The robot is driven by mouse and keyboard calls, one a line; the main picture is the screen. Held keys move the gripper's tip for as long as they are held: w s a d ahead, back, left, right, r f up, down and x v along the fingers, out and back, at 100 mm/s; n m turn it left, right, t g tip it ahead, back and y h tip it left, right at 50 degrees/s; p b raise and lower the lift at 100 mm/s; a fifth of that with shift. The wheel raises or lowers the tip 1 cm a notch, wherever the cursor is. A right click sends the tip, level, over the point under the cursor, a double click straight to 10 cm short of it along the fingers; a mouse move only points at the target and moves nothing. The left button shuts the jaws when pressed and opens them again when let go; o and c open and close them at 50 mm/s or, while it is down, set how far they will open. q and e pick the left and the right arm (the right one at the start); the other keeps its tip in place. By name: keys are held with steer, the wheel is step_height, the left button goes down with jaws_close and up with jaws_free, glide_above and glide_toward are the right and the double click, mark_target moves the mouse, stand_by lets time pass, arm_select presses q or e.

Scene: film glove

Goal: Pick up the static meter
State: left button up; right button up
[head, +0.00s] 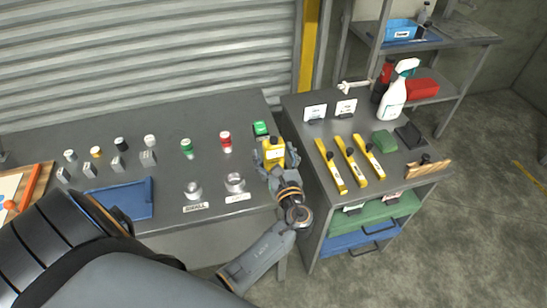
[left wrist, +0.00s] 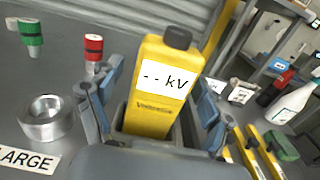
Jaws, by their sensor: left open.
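The static meter (head: 274,152) is a yellow handheld device with a black top and a white display reading "-- kV". It stands upright near the right end of the grey workbench. In the left wrist view the static meter (left wrist: 152,100) rises from a dark holder between my fingers. My left gripper (head: 274,167) is open, with one finger on each side of the meter's lower body; it also shows in the left wrist view (left wrist: 155,105). I cannot tell whether the fingers touch it. My right gripper is not in view.
A green item (head: 261,128) sits just behind the meter. Red (head: 225,139) and green (head: 187,146) spools and a metal ring (head: 235,182) are to the left. A blue tray (head: 125,198) lies front left.

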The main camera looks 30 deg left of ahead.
arm_select(q)
steer(key=shift+w, duration=0.1)
steer(key=shift+c, duration=0.2)
steer(key=c, duration=1.3)
steer(key=shift+r, duration=0.15)
steer(key=shift+c, duration=0.2)
